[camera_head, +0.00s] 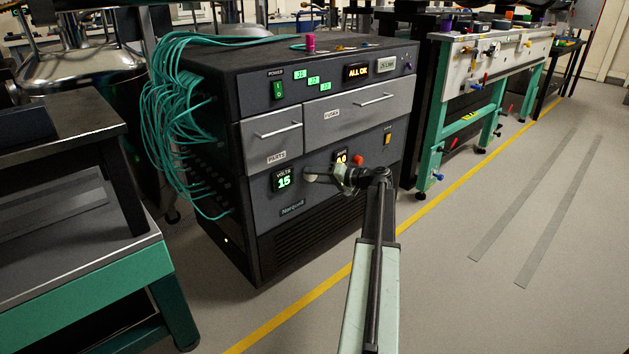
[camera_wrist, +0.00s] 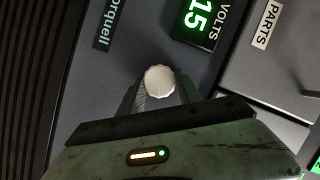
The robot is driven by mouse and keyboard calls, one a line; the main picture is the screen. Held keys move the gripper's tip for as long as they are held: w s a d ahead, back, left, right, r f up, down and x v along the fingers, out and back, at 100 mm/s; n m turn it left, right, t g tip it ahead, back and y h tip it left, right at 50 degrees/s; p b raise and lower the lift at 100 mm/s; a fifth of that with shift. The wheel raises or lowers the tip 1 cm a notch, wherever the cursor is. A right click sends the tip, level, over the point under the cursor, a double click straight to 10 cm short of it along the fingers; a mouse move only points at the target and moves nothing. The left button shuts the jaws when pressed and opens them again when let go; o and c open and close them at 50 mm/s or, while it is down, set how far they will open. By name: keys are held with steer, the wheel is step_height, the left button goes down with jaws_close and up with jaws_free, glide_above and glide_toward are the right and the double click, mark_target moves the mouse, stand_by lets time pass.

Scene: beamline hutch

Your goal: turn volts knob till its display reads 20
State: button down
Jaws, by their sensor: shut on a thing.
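The volts display (camera_head: 284,180) on the dark cabinet's lower front panel reads 15 in green. It also shows, turned sideways, in the wrist view (camera_wrist: 199,17). The volts knob (camera_wrist: 160,80) is round and whitish with a ridged edge, beside the display. My gripper (camera_wrist: 160,94) has one finger on each side of the knob and is shut on it. In the head view my gripper (camera_head: 318,174) reaches the panel just right of the volts display and hides the knob.
An amps display (camera_head: 341,157) and a red knob (camera_head: 358,160) are close to my arm. Above are the parts drawer (camera_head: 272,136) and fuses drawer (camera_head: 360,105), both shut. Teal cables (camera_head: 165,100) hang at the cabinet's left. Open floor (camera_head: 470,270) lies to the right.

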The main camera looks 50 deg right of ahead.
steer(key=shift+f+m+y+b, duration=0.15)
steer(key=shift+m+y+b, duration=0.25)
steer(key=shift+m+b, duration=0.4)
steer(key=shift+t, duration=0.3)
steer(key=c, duration=0.8)
jaws_free()
steer(key=shift+c, duration=0.2)
steer(key=p+v, duration=0.1)
steer(key=v, duration=0.7)
steer(key=shift+w, duration=0.1)
